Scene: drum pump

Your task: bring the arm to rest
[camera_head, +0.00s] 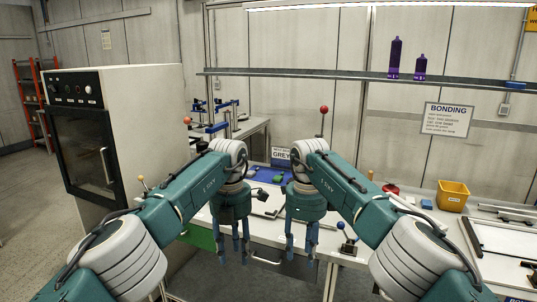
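Both of my teal arms reach forward from the bottom corners and bend down at the wrists. My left gripper (233,250) hangs pointing down in front of the bench's near edge, left of centre. Its fingers are apart with nothing seen between them. My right gripper (301,248) hangs at about the same height, a short way to the right. Its fingers are also apart and it looks empty. The two grippers do not touch each other. My wrists hide part of the bench behind them.
A white workbench (350,247) runs behind the grippers, with a blue mat (268,174), a yellow bin (452,195) and a framed panel (504,242). Purple cartridges (394,58) stand on a shelf above. An oven cabinet (88,150) stands left; the floor at far left is clear.

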